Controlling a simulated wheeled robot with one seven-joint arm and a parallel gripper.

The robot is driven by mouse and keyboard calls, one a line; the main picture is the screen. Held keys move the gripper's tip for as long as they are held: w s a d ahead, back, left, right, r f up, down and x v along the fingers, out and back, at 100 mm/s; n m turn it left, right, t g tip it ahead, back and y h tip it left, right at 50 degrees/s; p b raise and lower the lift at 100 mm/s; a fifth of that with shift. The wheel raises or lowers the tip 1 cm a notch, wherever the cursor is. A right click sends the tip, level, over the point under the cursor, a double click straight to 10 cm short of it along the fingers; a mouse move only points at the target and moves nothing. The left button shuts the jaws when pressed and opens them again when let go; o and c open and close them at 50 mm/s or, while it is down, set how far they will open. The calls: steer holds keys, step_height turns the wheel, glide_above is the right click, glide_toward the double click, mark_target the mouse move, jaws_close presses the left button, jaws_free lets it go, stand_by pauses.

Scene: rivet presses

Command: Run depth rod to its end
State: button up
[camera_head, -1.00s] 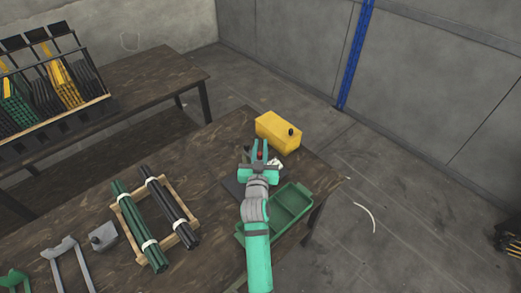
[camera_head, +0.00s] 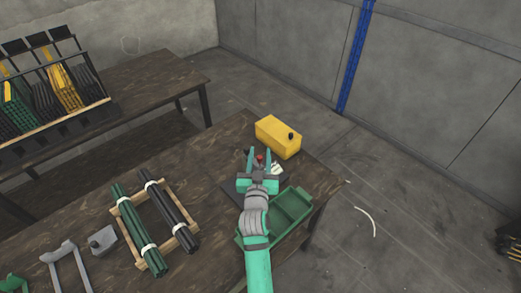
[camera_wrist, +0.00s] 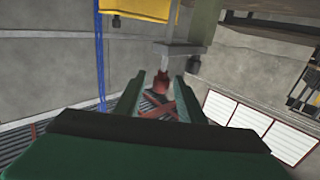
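My gripper (camera_head: 259,154) is at the press near the table's far right corner, its two green fingers spread apart. A small red knob (camera_head: 260,157) shows between the fingers. In the wrist view, a red tip (camera_wrist: 161,80) on a pale metal rod (camera_wrist: 166,62) lies between the open fingertips (camera_wrist: 160,82), with a gap visible on both sides. The rod comes out of a grey block (camera_wrist: 184,52). I take this to be the depth rod. The press body is mostly hidden by my gripper and arm in the head view.
A yellow box with a black knob (camera_head: 277,136) stands just beyond my gripper. A green divided tray (camera_head: 290,208) lies to the right of my arm. Bundles of green (camera_head: 138,228) and black rods (camera_head: 168,210) rest on a wooden frame at left. Another table holds a rack.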

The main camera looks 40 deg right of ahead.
mark_target(260, 159)
steer(key=v, duration=0.8)
stand_by(0.4)
steer(key=s+a+f+n+y, duration=0.1)
steer(key=s+a+f+y, duration=0.1)
steer(key=a, duration=0.4)
steer(key=s+a+f+n+t+y, duration=0.1)
steer(key=s+a+f+n+y, duration=0.1)
steer(key=s+a+f, duration=0.2)
steer(key=s+a+f+n+t+y, duration=0.1)
steer(key=s+a+f, duration=0.3)
steer(key=a, duration=0.6)
steer(key=shift+s+n+y, duration=0.6)
steer(key=shift+s+y, duration=0.1)
steer(key=shift+s, duration=0.3)
steer(key=s+a+r+n+y, duration=0.1)
steer(key=s+a+y, duration=0.1)
steer(key=s+a, duration=0.4)
steer(key=s+a+r+n+y, duration=0.1)
steer(key=s+a, duration=0.5)
steer(key=s, duration=0.7)
steer(key=shift+a+r+n+y, duration=0.2)
steer(key=shift+r+n+y, duration=0.3)
steer(key=shift+y, duration=0.6)
steer(key=shift+s+r, duration=0.1)
steer(key=shift+s, duration=0.1)
